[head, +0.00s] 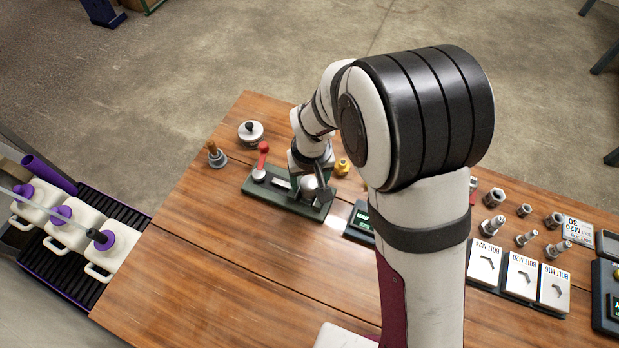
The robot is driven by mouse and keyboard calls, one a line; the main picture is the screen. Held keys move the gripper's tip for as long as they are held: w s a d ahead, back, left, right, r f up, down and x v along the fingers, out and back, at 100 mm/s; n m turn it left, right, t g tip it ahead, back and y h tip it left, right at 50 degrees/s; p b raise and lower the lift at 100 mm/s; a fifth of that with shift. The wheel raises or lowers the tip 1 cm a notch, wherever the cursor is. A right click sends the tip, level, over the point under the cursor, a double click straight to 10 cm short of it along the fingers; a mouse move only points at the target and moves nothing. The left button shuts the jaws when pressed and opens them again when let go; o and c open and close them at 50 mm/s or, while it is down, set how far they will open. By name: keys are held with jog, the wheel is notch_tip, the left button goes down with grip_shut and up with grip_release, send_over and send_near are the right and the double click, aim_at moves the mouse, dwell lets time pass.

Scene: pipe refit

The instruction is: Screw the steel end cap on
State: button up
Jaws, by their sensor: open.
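A dark green fixture (262,188) with a red-handled lever (263,152) stands on the wooden table. At its right end is a rounded silvery piece (309,185), which looks like the steel end cap; I cannot tell whether it is seated on a thread. My gripper (320,194) is down at this end of the fixture, right by the silvery piece. Its jaws are open; whether they stand around the piece or beside it is hard to see. My wrist hides part of the fixture and any pipe there.
A brass-coloured fitting (343,166) is close to my wrist. A dark box with a green display (361,219) is to the right. Nuts, bolts and labelled trays (520,276) fill the right side. The front-left table is clear.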

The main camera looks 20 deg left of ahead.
jog(key=m, duration=0.4)
jog(key=shift+m+h, duration=0.3)
jog(key=m, duration=0.4)
jog(key=shift+h, duration=0.3)
grip_shut()
jog(key=m, duration=0.6)
jog(key=shift+h, duration=0.3)
jog(key=shift+m, duration=0.3)
